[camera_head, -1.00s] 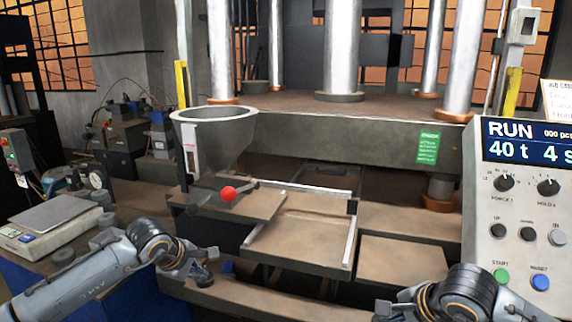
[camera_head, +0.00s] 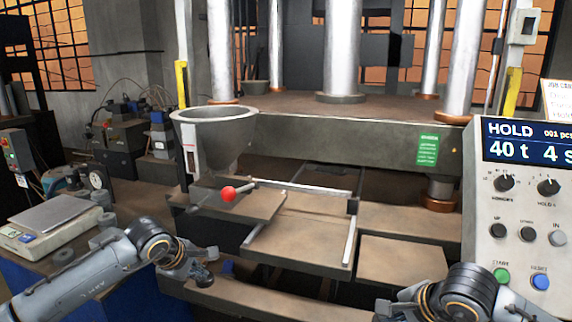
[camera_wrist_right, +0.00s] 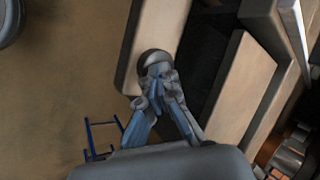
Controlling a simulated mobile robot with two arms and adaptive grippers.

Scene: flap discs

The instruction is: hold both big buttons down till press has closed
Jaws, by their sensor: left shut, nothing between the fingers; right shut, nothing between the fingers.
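The press (camera_head: 340,140) stands ahead with a thick grey beam and shiny columns. Its panel display (camera_head: 525,143) reads HOLD, 001 pcs, 40 t, 4 s. One big dark button (camera_head: 203,281) sits on the front ledge; my left gripper (camera_head: 205,271) is shut and its tips are at this button's top. Contact there is too small to confirm. The other big dark round button (camera_wrist_right: 154,57) shows in the right wrist view, on a pale ledge. My right gripper (camera_wrist_right: 158,78) is shut and empty, its tips over that button's near edge. In the head view its fingertips are hidden.
A hopper (camera_head: 212,140) and a red-knobbed handle (camera_head: 229,194) stand above the sliding tray (camera_head: 300,245). A scale (camera_head: 45,222) is at the left. The control panel (camera_head: 510,215) with knobs and a green button is close on the right.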

